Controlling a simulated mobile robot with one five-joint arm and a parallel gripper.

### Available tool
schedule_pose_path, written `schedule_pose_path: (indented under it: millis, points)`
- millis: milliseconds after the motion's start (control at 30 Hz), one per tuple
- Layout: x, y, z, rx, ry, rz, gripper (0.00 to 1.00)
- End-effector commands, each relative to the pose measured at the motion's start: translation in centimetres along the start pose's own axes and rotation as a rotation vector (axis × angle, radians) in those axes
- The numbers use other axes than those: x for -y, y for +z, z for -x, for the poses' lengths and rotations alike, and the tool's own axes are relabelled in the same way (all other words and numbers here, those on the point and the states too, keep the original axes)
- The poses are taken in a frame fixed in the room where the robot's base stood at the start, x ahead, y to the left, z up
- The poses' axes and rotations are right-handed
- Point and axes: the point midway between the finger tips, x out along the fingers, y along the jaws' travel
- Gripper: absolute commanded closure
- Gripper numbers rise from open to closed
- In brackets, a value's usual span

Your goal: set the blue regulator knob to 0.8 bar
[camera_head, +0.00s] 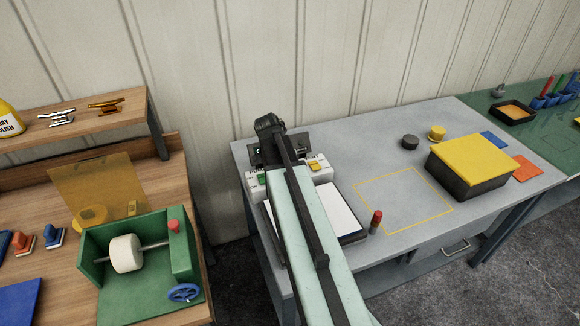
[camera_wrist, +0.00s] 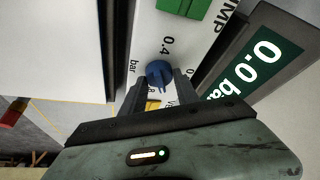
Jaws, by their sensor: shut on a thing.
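The blue regulator knob (camera_wrist: 157,73) is in the wrist view, on a white panel with printed marks around it; "0.4" and "bar" are legible. My gripper (camera_wrist: 160,84) has its two dark fingers on either side of the knob and is shut on it. The knob's pointer cannot be made out. A dark green display (camera_wrist: 262,62) beside the knob reads "0.0 bar". In the head view my arm covers the knob and most of the white pump unit (camera_head: 317,176).
A green block (camera_wrist: 183,8) and a yellow part (camera_wrist: 152,105) sit close to the knob. In the head view a yellow-lidded box (camera_head: 470,160), a red-capped tube (camera_head: 376,220) and a grey bench (camera_head: 345,135) lie right of my arm. A green machine (camera_head: 150,290) stands left.

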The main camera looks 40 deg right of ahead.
Motion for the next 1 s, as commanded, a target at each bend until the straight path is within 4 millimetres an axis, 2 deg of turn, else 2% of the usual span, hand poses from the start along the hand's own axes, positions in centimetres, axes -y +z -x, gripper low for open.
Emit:
schedule_pose_path:
  millis: [500,1000]
  points:
    - [0.29,-0.07,-0.07,0.001,0.151,-0.361,1.0]
    - [0.19,0.01,-0.05,0.003,0.196,-0.466,1.0]
